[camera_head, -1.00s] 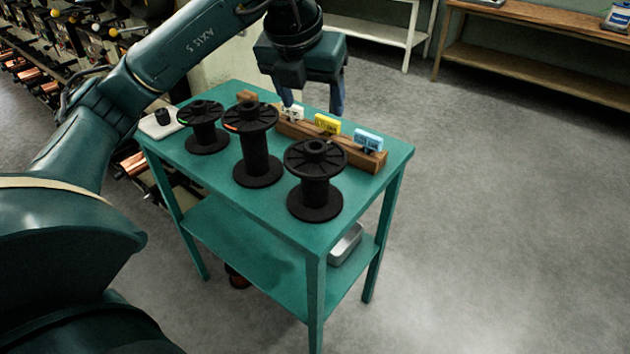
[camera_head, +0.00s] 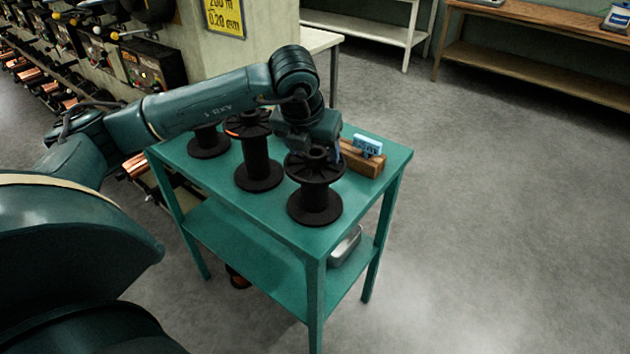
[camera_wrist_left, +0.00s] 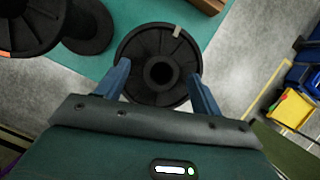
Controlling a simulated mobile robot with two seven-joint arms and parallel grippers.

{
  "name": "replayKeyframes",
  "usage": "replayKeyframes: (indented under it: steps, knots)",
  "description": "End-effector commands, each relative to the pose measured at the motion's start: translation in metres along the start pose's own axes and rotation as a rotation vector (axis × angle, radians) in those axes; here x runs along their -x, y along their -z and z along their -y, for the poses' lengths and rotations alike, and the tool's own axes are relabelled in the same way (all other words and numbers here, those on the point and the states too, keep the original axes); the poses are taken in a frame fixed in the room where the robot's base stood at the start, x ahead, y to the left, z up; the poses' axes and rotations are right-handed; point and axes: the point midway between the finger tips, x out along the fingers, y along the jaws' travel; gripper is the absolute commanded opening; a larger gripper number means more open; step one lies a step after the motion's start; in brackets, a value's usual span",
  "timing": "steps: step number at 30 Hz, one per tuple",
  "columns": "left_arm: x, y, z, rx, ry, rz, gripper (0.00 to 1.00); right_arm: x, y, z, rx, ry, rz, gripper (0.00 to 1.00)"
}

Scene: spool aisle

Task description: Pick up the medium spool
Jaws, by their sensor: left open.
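Three black spools stand upright on a green table (camera_head: 225,195). The right spool (camera_head: 315,200) looks medium in height, between the short left spool (camera_head: 208,147) and the tall middle spool (camera_head: 258,170). My left gripper (camera_head: 318,150) is over the right spool, pointing down and partly hiding its top. In the left wrist view the open fingers (camera_wrist_left: 158,75) flank that spool's upper flange (camera_wrist_left: 150,45), with its hub hole between them. I cannot tell whether the fingers touch it. My right gripper is not in view.
The tall middle spool stands close on the left, with its orange-marked flange (camera_wrist_left: 25,25) showing in the wrist view. A metal tray (camera_head: 345,245) sits on the lower shelf.

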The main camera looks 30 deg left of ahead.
Motion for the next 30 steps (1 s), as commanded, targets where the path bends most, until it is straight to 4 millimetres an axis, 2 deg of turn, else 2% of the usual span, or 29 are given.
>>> replayKeyframes:
  steps: [8, 30]
  knots:
    - [-0.0034, -0.0001, 0.0004, -0.001, 0.001, 0.001, 0.66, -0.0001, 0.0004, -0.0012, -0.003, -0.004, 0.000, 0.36]
    - [-0.0030, -0.0002, 0.0004, 0.000, 0.001, 0.001, 0.05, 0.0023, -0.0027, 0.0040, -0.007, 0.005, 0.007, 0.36]
